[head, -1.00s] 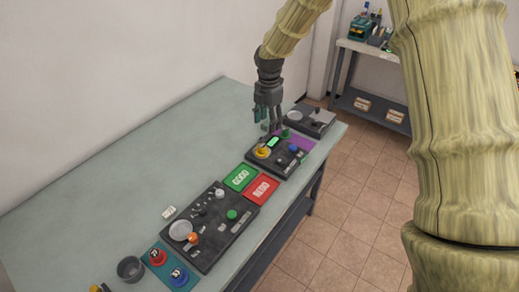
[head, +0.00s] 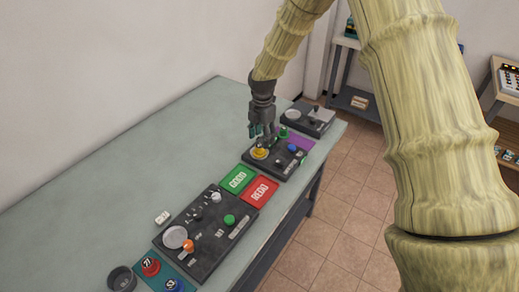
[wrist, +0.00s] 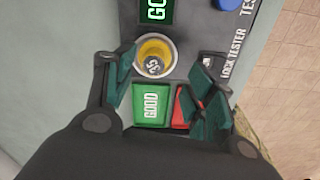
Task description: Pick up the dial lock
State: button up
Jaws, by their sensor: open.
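A small grey round piece with light marks (wrist: 154,65), which looks like the dial lock, sits inside a yellow ring (wrist: 145,46) on the dark lock tester panel (wrist: 205,45). In the head view the yellow ring (head: 259,154) shows just below my gripper (head: 262,138). In the wrist view my gripper (wrist: 163,82) is open. Its green-padded fingers stand left and right of the ring, with nothing between them that I can see held. How far the fingertips are above the panel is hard to tell.
A green GOOD pad (head: 237,179) and a red REDO pad (head: 260,191) lie next to the tester. A larger dark panel (head: 206,232) with knobs and a dish lies nearer. A small dark cup (head: 122,279) stands at the near end. The table's left side (head: 130,180) is clear.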

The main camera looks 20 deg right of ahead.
aim_at(259, 145)
jog(key=shift+w+a+f+p, duration=0.15)
jog(key=shift+f+p, duration=0.4)
jog(key=shift+f, duration=0.55)
jog(key=shift+w+a+f+p, duration=0.1)
jog(key=shift+a+f+p, duration=0.15)
jog(key=shift+f+p, duration=0.55)
jog(key=shift+f, duration=0.75)
jog(key=c, duration=1.2)
grip_shut()
jog(key=shift+r+b, duration=0.1)
jog(key=shift+b, duration=0.2)
